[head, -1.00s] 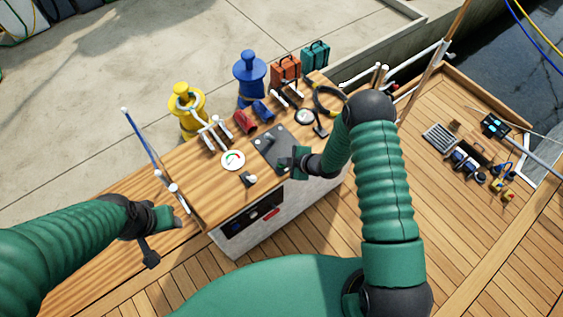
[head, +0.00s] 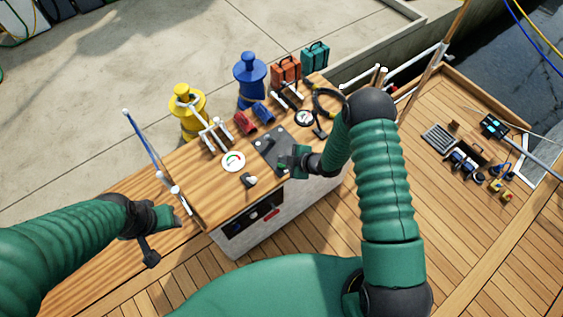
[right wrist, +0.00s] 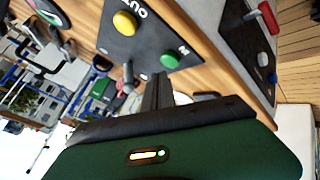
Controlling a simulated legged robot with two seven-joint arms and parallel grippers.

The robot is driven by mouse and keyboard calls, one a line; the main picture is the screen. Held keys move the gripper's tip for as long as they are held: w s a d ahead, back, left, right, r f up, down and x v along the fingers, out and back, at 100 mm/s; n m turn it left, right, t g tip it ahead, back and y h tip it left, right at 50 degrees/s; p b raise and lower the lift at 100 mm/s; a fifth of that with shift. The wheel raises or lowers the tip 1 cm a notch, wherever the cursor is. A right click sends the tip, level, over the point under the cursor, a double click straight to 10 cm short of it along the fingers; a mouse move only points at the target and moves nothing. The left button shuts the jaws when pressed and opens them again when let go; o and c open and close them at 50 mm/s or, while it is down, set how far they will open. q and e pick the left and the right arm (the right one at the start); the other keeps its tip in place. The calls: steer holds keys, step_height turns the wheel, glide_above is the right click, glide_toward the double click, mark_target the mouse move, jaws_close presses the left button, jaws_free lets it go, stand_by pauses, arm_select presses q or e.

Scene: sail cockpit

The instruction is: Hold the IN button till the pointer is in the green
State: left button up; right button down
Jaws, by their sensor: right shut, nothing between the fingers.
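The dark control panel (head: 268,142) lies on the wooden console top. In the right wrist view it carries a yellow button (right wrist: 125,23) beside the word OUT and a green button (right wrist: 170,60) beside a partly readable label. My right gripper (head: 286,163) is over the panel's near end; in the wrist view its shut, empty fingers (right wrist: 157,78) point at the green button, very near it. I cannot tell whether they touch. A white dial (head: 233,161) with coloured arcs sits left of the panel; its pointer is too small to read. My left gripper (head: 172,216) hangs over the console's left part.
A second round dial (head: 304,118) sits right of the panel. A small lever (head: 249,180) is near the front edge. Red (head: 243,123) and blue (head: 263,112) items stand behind. A yellow bollard (head: 186,108) and a blue bollard (head: 250,78) stand beyond the console.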

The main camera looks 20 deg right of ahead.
step_height(320, 180, up, 5)
steer(key=p, duration=0.4)
steer(key=shift+r, duration=0.1)
stand_by(3.8)
